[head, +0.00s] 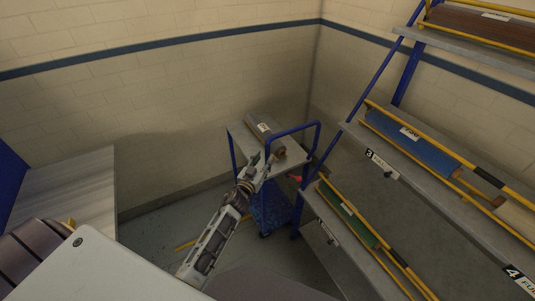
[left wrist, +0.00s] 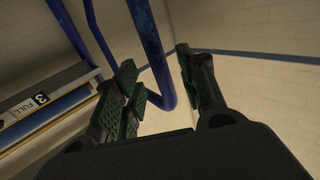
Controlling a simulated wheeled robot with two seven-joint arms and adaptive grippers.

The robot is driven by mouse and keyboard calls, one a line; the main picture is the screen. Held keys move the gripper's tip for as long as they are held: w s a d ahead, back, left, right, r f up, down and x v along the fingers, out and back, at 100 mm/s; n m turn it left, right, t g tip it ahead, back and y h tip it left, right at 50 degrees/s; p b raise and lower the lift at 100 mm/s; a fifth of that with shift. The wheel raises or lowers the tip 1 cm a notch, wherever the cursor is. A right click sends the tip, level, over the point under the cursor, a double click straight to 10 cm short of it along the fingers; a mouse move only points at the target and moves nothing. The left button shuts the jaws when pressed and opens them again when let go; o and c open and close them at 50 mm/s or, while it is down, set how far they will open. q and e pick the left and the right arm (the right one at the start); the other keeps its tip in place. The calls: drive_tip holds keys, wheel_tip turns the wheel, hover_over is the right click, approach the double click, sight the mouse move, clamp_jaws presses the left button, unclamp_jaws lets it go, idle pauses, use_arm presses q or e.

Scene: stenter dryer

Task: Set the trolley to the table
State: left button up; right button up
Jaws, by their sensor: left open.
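The trolley (head: 290,165) has a blue tube frame, a grey top and a blue lower part, and stands near the back corner. A grey roll with a white label (head: 262,130) lies on its top. My left gripper (head: 268,160) is at the trolley's near side, by its handle (head: 318,135). In the left wrist view the left gripper (left wrist: 160,95) is open, and a blue bar (left wrist: 148,40) of the trolley appears between its fingers. I cannot tell whether they touch. A grey-topped surface, perhaps the table (head: 75,180), is at the left. My right gripper is not in view.
A blue rack with grey sloping shelves (head: 420,170) fills the right side close to the trolley. It holds a blue roll (head: 405,140) and a green roll (head: 345,212) behind yellow bars. Walls close off the back. Floor (head: 165,225) shows between the left surface and the trolley.

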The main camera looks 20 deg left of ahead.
sight(266, 155)
use_arm(q)
drive_tip(key=shift+w, duration=2.2)
clamp_jaws()
